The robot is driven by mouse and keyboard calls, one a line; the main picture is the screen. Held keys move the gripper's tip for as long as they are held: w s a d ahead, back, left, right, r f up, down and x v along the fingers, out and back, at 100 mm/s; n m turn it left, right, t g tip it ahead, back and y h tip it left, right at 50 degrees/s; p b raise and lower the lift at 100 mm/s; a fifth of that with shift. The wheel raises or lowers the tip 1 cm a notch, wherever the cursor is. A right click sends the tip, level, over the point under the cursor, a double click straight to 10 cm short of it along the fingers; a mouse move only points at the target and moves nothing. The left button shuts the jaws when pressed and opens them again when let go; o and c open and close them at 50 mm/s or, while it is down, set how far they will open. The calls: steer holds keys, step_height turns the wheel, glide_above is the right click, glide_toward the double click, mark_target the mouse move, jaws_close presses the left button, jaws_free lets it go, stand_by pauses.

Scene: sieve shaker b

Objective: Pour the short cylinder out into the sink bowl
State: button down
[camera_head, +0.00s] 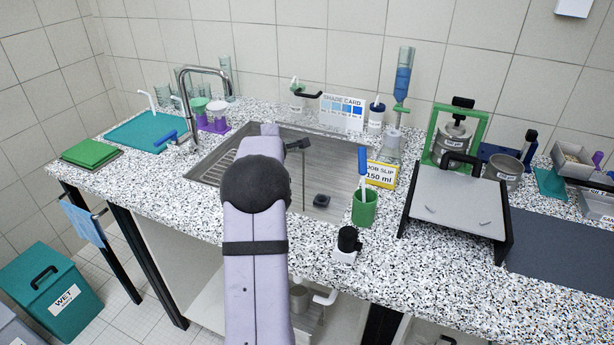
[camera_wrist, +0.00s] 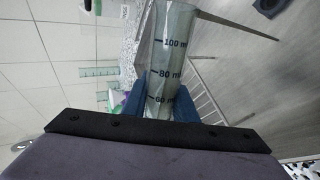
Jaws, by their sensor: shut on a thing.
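The short cylinder (camera_wrist: 172,50) is clear, with dark marks including 80 and 100 ml, and shows in the wrist view. My gripper (camera_wrist: 160,104) is shut on it, a blue finger on each side. The cylinder looks tipped well over, its far end running out of the top of the picture. I cannot make out any liquid in it. The sink bowl (camera_head: 335,165) is grey metal, with a dark drain (camera_head: 321,201); its floor also shows at the right of the wrist view (camera_wrist: 235,55). In the head view my arm hides the cylinder and most of the gripper.
The tap (camera_head: 205,71) arches at the sink's back left. A grey ramp-like stand (camera_head: 457,205) is farther right.

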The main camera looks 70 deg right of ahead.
steer(key=shift+f+m+t+b, duration=0.4)
steer(key=shift+f+b, duration=0.4)
steer(key=shift+f, duration=0.3)
